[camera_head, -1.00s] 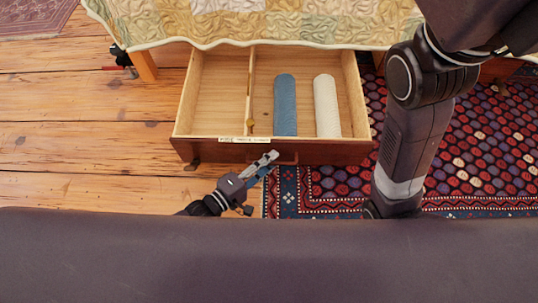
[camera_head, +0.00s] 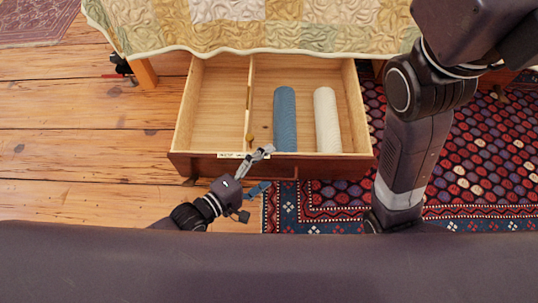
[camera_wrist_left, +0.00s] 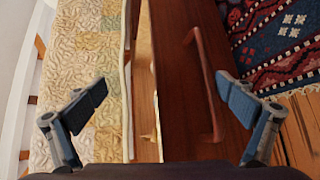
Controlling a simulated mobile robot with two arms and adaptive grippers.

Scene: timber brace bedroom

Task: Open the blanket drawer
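The blanket drawer (camera_head: 215,166) stands pulled out from under the quilt-covered bed. Its wooden front and handle (camera_wrist_left: 207,90) show in the left wrist view. Inside, a divider (camera_head: 250,95) separates the empty left compartment from the right one, which holds a blue roll (camera_head: 285,120) and a white roll (camera_head: 327,120). My left gripper (camera_head: 263,170) is open and empty at the drawer front. In the left wrist view, the handle lies between its spread fingers (camera_wrist_left: 165,105), apart from both. My right arm reaches down at the right; its gripper is hidden.
The quilt (camera_head: 250,25) hangs just above the drawer's back. A patterned red and blue rug (camera_head: 470,150) lies at the right. Bare wooden floor (camera_head: 80,150) is free at the left. A bed leg (camera_head: 145,73) stands left of the drawer.

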